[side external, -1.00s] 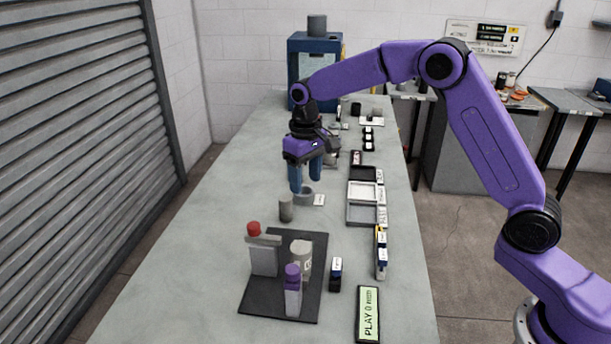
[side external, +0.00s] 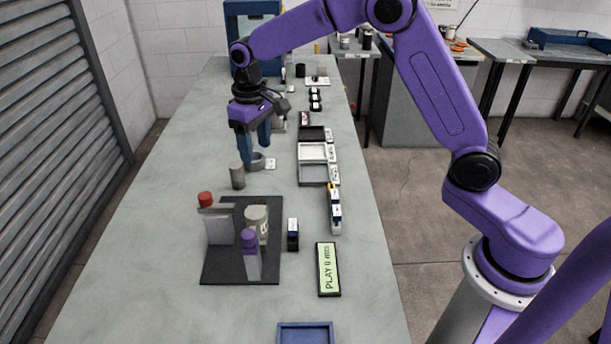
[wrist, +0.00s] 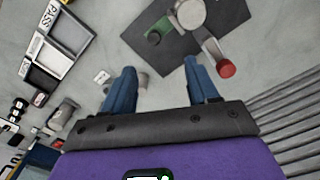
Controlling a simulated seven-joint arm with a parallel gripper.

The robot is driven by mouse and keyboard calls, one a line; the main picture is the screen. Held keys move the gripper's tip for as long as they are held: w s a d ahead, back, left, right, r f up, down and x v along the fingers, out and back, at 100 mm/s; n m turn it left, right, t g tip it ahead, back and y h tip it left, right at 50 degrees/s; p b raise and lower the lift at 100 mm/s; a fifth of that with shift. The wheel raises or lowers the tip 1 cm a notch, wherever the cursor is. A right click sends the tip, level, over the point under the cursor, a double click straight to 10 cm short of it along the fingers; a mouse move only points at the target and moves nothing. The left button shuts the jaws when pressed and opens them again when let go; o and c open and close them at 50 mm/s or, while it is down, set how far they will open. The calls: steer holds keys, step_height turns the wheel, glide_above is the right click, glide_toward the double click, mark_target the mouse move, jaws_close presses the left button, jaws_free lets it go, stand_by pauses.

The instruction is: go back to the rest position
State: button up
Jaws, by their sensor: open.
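My gripper (side external: 255,148) is open and empty, with its blue fingers pointing down above the left part of the grey table (side external: 165,165). In the side view its fingertips appear close to a grey ring-shaped piece (side external: 258,161) and a short grey cylinder (side external: 237,177); whether they touch cannot be told. The cylinder's edge shows beside the left finger there, partly hidden.
Trays (side external: 313,174) and a green-screened display (side external: 328,268) stand at the right. A blue tray (side external: 305,333) is at the front edge.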

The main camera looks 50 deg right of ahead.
steer(key=s+a+r+n, duration=0.2)
steer(key=s+r+n, duration=0.1)
steer(key=s, duration=0.7)
steer(key=s+d+n, duration=0.3)
steer(key=s+d, duration=0.1)
steer(key=s, duration=0.9)
steer(key=s+d+f+n, duration=0.1)
steer(key=s+d+n, duration=0.2)
steer(key=s, duration=1)
steer(key=shift+s+d+n, duration=0.25)
steer(key=shift+d+n, duration=0.05)
steer(key=shift+d, duration=0.8)
